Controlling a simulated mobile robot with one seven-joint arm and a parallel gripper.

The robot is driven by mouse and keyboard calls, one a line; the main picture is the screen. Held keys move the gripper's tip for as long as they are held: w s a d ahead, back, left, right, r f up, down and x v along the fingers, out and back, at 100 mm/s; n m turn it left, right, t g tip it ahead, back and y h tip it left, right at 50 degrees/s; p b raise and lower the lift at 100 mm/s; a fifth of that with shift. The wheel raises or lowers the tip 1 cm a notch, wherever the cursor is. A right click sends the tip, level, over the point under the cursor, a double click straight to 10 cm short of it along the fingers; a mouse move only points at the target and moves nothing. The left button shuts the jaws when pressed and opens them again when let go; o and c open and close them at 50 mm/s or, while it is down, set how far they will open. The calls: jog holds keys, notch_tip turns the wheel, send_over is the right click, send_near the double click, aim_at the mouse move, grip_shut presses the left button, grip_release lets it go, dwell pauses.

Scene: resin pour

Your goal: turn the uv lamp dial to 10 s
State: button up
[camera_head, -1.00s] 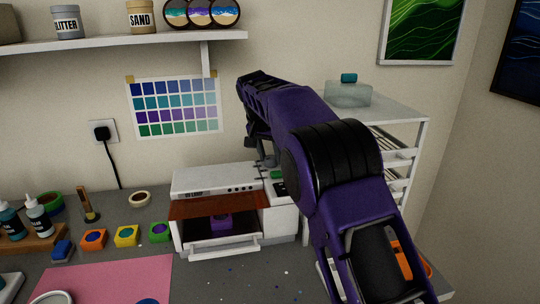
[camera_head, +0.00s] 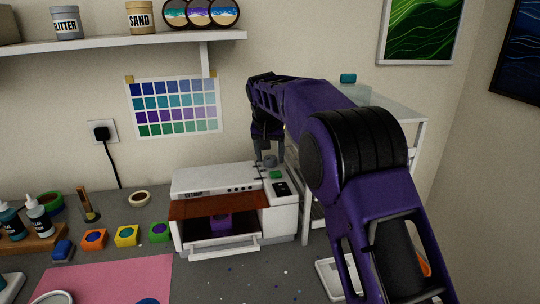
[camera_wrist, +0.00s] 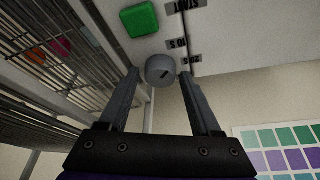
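The white UV lamp (camera_head: 217,181) stands on the bench with its orange-brown front cover raised and a purple block (camera_head: 221,222) inside. Its round grey dial (camera_head: 270,160) is on the top at the back right; in the wrist view the dial (camera_wrist: 160,70) shows a dark pointer mark. Labels beside it seem to read 10 S (camera_wrist: 178,43), 20 S (camera_wrist: 190,60) and START. A green button (camera_wrist: 140,20) is near the dial. My gripper (camera_wrist: 160,76) is open, pointing down over the dial, with one finger on each side and visible gaps. I cannot tell the exact pointer setting.
A white rack (camera_head: 414,112) stands right of the lamp, close to my arm. Coloured moulds (camera_head: 127,236), bottles (camera_head: 39,215) and a pink mat (camera_head: 105,278) lie to the left. A shelf (camera_head: 120,42) hangs above. The bench in front of the lamp is mostly clear.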

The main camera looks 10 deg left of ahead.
jog(key=shift+o, duration=0.6)
jog(key=p+v, duration=0.1)
jog(key=v, duration=1.6)
jog(key=shift+r+p, duration=0.3)
jog(key=shift+p, duration=0.1)
jog(key=shift+s+a, duration=0.1)
